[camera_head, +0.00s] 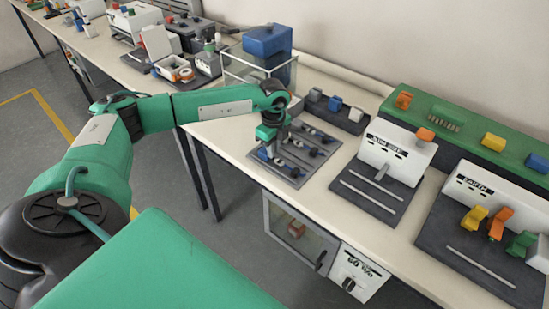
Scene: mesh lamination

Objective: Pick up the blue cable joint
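My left gripper (269,150) points down over the left part of a dark grey board (318,169) on the table. A small blue piece (263,155), which may be the blue cable joint, shows right at the fingertips. I cannot tell whether the fingers touch it or are closed on it. Other small blue pieces lie on the board, one near its right part (313,152) and one near its front (295,172), beside thin grey rods. The gripper hides part of the board. My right gripper is not in view.
A clear box with a blue block (268,42) stands behind my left wrist. A dark strip with coloured blocks (335,104) lies behind the board. A white unit on a dark base (396,152) stands to the right. Bare table (230,133) shows left of the board.

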